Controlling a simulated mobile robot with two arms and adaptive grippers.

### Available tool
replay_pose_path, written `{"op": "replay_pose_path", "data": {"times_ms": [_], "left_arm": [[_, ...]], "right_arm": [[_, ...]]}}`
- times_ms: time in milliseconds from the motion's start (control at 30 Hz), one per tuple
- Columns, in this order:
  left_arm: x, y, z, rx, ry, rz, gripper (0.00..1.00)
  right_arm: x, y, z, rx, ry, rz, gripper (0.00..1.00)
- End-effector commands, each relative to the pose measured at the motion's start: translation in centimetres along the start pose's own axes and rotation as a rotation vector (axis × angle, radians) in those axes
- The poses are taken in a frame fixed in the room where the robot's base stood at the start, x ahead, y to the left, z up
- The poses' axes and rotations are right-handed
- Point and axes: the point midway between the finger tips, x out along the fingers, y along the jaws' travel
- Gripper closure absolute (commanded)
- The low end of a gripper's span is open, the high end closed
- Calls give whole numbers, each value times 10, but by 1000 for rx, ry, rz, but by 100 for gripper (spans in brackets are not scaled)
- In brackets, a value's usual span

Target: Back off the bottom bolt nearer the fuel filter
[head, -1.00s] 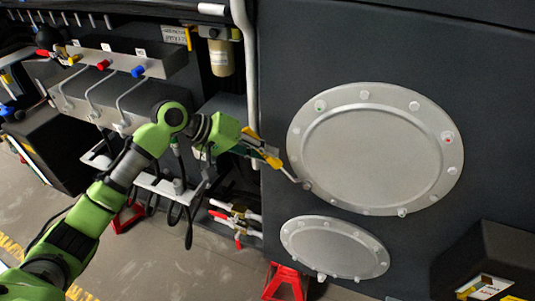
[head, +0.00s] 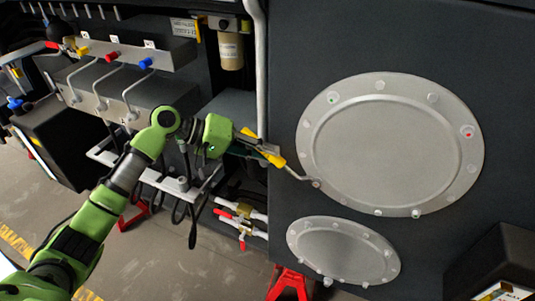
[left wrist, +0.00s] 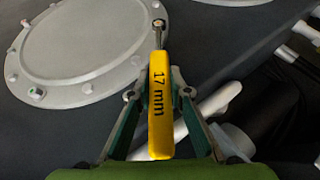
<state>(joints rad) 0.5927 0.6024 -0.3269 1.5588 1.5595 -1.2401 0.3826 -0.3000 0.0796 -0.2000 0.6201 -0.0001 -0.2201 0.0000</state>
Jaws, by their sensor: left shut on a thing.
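My left gripper (head: 264,150) is shut on the yellow-handled wrench (head: 277,160), marked 17 mm in the left wrist view (left wrist: 158,105). The wrench's thin shaft reaches the bolt (head: 316,183) at the lower left of the large round cover (head: 380,140). Its head (left wrist: 158,23) is at that bolt in the left wrist view; how fully it is seated is too small to tell. Other bolts (head: 417,213) sit along the cover's lower rim. The fuel filter (head: 230,52), a cream canister, hangs at the upper left of the cover. My right gripper is not in view.
A smaller round cover (head: 343,252) lies below the large one. A pale vertical pipe (head: 260,70) runs beside the dark panel. Red-handled valves (head: 242,219) and a red stand (head: 288,283) are low down. A black box (head: 495,262) juts out at the lower right.

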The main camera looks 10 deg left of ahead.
Motion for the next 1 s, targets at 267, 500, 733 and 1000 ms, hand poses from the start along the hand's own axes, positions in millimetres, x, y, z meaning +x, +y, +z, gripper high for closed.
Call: {"op": "replay_pose_path", "data": {"times_ms": [267,500,733,1000], "left_arm": [[2,-16,0,-40,1,72,100],[0,-16,-1,-49,1,93,100],[0,-17,-1,-50,1,94,100],[4,-30,1,-81,2,146,100]], "right_arm": [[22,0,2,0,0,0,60],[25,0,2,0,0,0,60],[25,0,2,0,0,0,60],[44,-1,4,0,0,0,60]]}}
